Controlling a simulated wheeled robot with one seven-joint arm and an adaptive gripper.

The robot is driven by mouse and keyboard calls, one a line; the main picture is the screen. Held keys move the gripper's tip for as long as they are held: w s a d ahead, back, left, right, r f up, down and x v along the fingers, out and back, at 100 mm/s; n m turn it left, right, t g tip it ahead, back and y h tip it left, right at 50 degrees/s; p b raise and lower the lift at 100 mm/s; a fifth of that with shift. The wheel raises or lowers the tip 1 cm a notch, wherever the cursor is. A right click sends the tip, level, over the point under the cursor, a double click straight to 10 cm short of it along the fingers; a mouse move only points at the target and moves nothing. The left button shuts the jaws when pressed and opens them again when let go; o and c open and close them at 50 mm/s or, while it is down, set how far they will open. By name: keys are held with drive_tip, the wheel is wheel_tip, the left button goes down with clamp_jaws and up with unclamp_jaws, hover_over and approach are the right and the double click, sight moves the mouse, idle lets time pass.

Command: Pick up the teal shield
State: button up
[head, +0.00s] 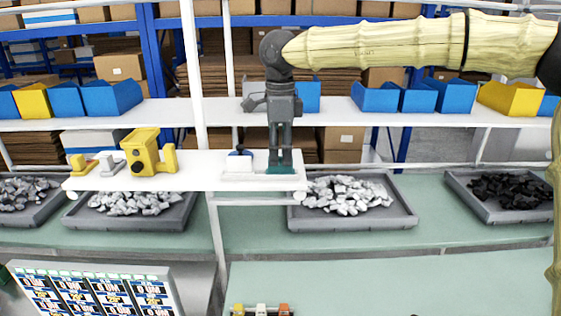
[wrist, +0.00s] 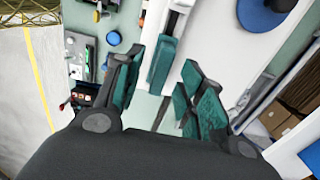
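The teal shield (head: 281,170) is a small teal block on the right part of the white holder, at the right end of the white shelf. In the wrist view the teal shield (wrist: 162,66) stands upright beside the white holder, beyond and between my fingertips. My gripper (head: 280,160) points straight down over it, with its tips close to the shield's top and partly covering it in the head view. In the wrist view my gripper (wrist: 158,85) has its two fingers apart, with a clear gap. I cannot tell whether the fingers touch the shield.
A yellow device (head: 143,152) sits further left on the white shelf (head: 200,172). Trays of metal pieces (head: 350,222) lie below. The green bench (head: 400,285) in front is largely clear.

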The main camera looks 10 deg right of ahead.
sight(280, 167)
drive_tip(key=shift+w+f+p, duration=0.1)
drive_tip(key=shift+f+p, duration=0.4)
drive_tip(key=shift+f, duration=0.95)
clamp_jaws()
